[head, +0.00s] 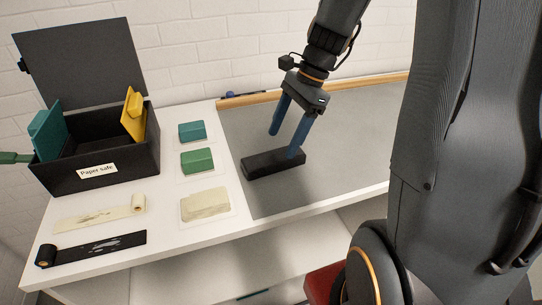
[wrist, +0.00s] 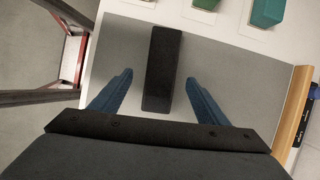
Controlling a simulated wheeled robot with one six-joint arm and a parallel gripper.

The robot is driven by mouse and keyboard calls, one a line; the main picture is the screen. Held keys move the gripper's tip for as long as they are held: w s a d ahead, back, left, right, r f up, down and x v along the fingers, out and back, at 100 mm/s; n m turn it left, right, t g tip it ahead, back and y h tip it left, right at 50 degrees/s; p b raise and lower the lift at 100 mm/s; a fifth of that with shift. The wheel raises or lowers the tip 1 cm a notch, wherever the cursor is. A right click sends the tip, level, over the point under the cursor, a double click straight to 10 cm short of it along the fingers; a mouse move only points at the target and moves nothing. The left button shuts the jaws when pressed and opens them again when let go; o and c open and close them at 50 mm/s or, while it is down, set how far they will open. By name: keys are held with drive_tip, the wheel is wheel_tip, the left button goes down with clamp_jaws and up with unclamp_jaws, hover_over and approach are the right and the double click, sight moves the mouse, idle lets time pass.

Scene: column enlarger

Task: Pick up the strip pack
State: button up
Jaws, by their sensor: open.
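The strip pack looks to be the black oblong block (head: 274,163) lying flat on the grey mat, near its left edge. My gripper (head: 284,144) is above it with its blue fingers pointing down, one finger overlapping the block's right part in the head view. In the wrist view the block (wrist: 162,70) lies between and ahead of the two open fingers (wrist: 158,82), with a gap on each side. The fingers are apart and hold nothing. Whether the fingertips are at the block's height is hard to tell.
A black box labelled "Paper safe" (head: 120,166), lid open, stands at left with teal and yellow pieces. Teal (head: 192,131), green (head: 197,161) and cream (head: 205,204) blocks lie beside the mat (head: 350,146). A wooden strip (head: 247,100) runs along the back. The mat's right is clear.

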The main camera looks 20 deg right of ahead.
sight(276, 156)
drive_tip(key=shift+x, duration=0.8)
drive_tip(key=shift+d+p+x, duration=0.1)
drive_tip(key=shift+p+x, duration=0.3)
drive_tip(key=shift+x, duration=0.8)
drive_tip(key=shift+d+p+x, duration=0.15)
drive_tip(key=shift+p+x, duration=0.2)
drive_tip(key=shift+x, duration=0.85)
drive_tip(key=shift+w+f, duration=0.1)
drive_tip(key=shift+w, duration=0.05)
drive_tip(key=c, duration=1.3)
